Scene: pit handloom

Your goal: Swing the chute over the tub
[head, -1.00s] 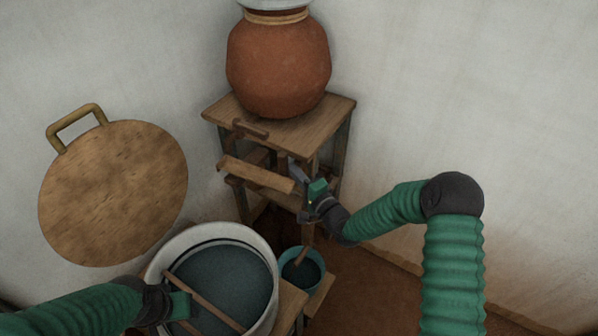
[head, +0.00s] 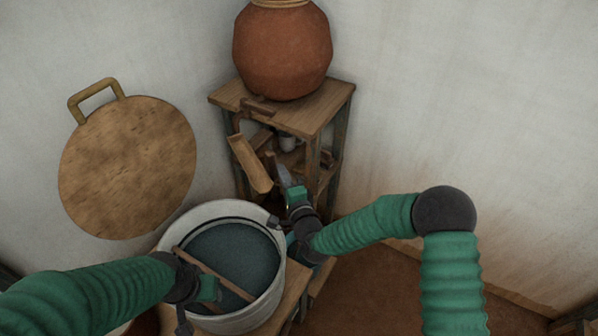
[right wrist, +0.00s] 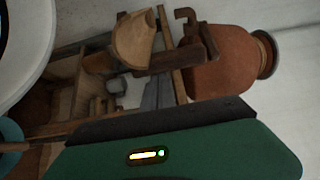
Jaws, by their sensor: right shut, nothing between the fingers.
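The chute (head: 250,163) is a pale wooden trough hanging from the stand below the clay pot. It slants down, its lower end close to the far right rim of the tub in the picture. It also shows in the right wrist view (right wrist: 134,42). The tub (head: 272,290) is white and round, with dark liquid inside. My right gripper (head: 281,170) is shut and empty, just right of the chute's lower part; I cannot tell if it touches. My left gripper (head: 212,288) is over the tub's near left side by a stick; its fingers are unclear.
The clay pot (head: 282,50) stands on the wooden stand (head: 320,112). The stick (head: 225,280) lies across the tub. A round wooden lid (head: 128,165) with a handle leans at the left wall. In the right wrist view, a blue bucket (right wrist: 10,133) shows at the left edge.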

